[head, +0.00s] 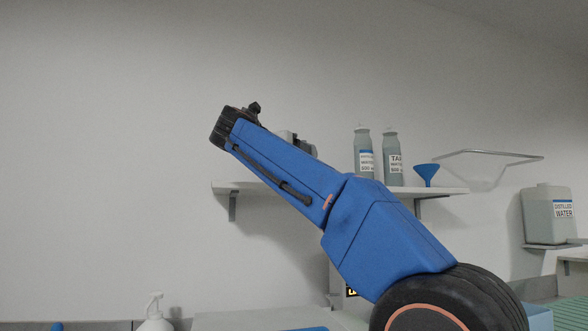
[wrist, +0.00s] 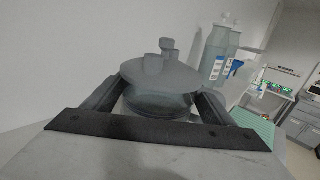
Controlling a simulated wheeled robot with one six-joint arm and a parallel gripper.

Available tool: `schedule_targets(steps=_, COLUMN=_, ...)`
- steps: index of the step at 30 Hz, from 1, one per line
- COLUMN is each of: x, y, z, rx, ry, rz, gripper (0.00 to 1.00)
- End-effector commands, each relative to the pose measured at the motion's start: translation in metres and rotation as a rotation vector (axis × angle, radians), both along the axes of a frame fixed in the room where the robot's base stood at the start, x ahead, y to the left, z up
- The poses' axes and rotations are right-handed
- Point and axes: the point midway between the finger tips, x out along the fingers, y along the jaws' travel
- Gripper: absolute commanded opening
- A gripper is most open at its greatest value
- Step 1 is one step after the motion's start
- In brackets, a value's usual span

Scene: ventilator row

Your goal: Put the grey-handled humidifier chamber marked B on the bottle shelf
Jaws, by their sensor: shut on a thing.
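In the wrist view a round humidifier chamber (wrist: 160,78) with a grey lid and short ports sits between the two dark fingers of my gripper (wrist: 157,100). The fingers are shut on it, one on each side. No letter B shows, and its handle cannot be made out. The bottle shelf (head: 440,190) is a pale wall shelf in the head view, partly hidden behind my blue arm. My gripper and the chamber are mostly hidden behind the arm there. Whether the chamber touches the shelf cannot be told.
Two grey labelled bottles (head: 364,152) (head: 392,158) and a blue funnel (head: 426,173) stand on the shelf's right part. A bent metal rail (head: 490,153) is on the wall. A distilled water jug (head: 548,214) stands far right.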

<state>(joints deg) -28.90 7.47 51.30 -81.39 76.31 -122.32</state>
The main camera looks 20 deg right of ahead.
Motion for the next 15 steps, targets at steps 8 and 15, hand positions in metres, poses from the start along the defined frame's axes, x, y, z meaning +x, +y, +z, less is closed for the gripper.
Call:
schedule_targets(steps=8, x=-0.001, y=0.000, z=-0.019, rx=-0.002, ry=0.001, rz=0.001, gripper=0.34)
schedule_targets(steps=15, x=-0.001, y=0.000, z=-0.036, rx=-0.001, ry=-0.002, rz=0.001, gripper=0.34)
